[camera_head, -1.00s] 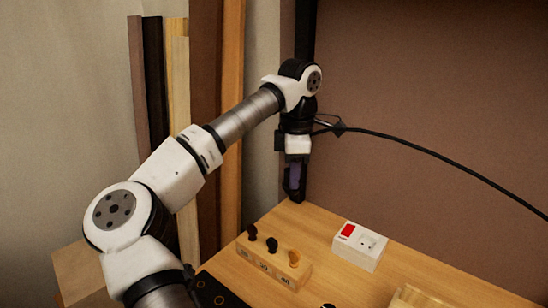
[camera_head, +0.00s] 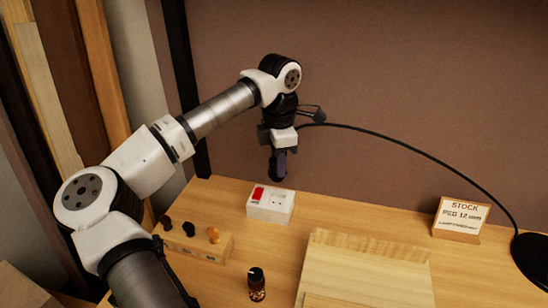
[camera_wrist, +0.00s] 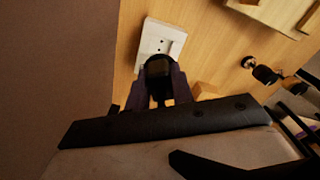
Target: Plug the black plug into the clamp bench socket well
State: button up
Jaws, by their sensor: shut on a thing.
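My gripper (camera_head: 278,176) points down and is shut on the black plug (camera_wrist: 158,68), whose dark rounded body shows between the fingers in the wrist view. In the head view I cannot tell the plug apart from the dark fingertips. The socket box (camera_head: 270,211) is white, with a red switch on its left and a socket face on its right. It stands on the bench below the gripper, apart from it by a small gap in the picture. In the wrist view the socket box (camera_wrist: 161,37) lies just beyond the plug, which covers its near end.
A wooden block (camera_head: 205,246) with several knobs stands left of the socket box. A small dark bottle (camera_head: 257,285) and a pale wooden board (camera_head: 368,270) are nearer. A lamp (camera_head: 535,262) arches its black neck behind the gripper. A stock sign (camera_head: 460,220) stands right.

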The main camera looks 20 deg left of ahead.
aim_at(278, 180)
jog(key=shift+f, duration=0.1)
jog(key=shift+f+b, duration=2.2)
jog(key=shift+f, duration=0.65)
jog(key=shift+f+b, duration=1.2)
jog(key=shift+f, duration=0.15)
jog(key=o, duration=1)
notch_tip(278, 180, up, 14)
jog(key=shift+f, duration=0.1)
jog(key=shift+s+f, duration=0.1)
jog(key=shift+s, duration=0.05)
dwell(0.4)
